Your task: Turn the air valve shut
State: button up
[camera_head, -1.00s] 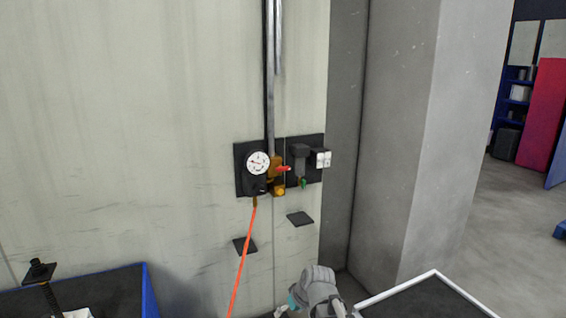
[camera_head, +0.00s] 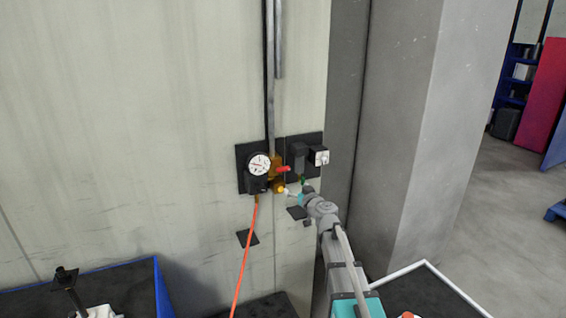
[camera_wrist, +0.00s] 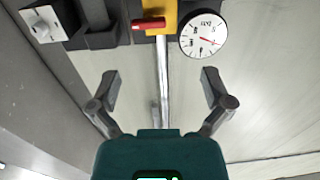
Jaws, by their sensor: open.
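The air valve is a yellow-brass body (camera_head: 275,167) on the wall pipe, with a red handle (camera_head: 284,169) sticking out to the right, across the vertical pipe. The wrist view is upside down; there the red handle (camera_wrist: 150,23) lies near the top edge, beside the yellow body (camera_wrist: 161,16). My gripper (camera_head: 290,190) is just below and right of the valve in the head view. In the wrist view my gripper (camera_wrist: 161,80) has its fingers spread wide with nothing between them. The handle lies beyond the fingertips, apparently apart from them.
A round pressure gauge (camera_head: 259,165) sits left of the valve, with an orange hose (camera_head: 244,250) hanging below. A dark box with a white switch or socket (camera_head: 321,157) is on the right. A concrete pillar (camera_head: 400,140) stands further right. A blue-edged bin (camera_head: 160,290) is lower left.

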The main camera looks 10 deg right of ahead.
aim_at(284, 169)
jog(key=shift+w+d+r+h, duration=0.4)
jog(key=shift+d+r+h, duration=0.1)
jog(key=shift+d, duration=0.05)
jog(key=x, duration=1.3)
jog(key=shift+w+a+r, duration=0.1)
jog(key=shift+w+r, duration=0.1)
jog(key=shift+w, duration=0.2)
jog(key=c, duration=1)
jog(key=shift+o, duration=0.2)
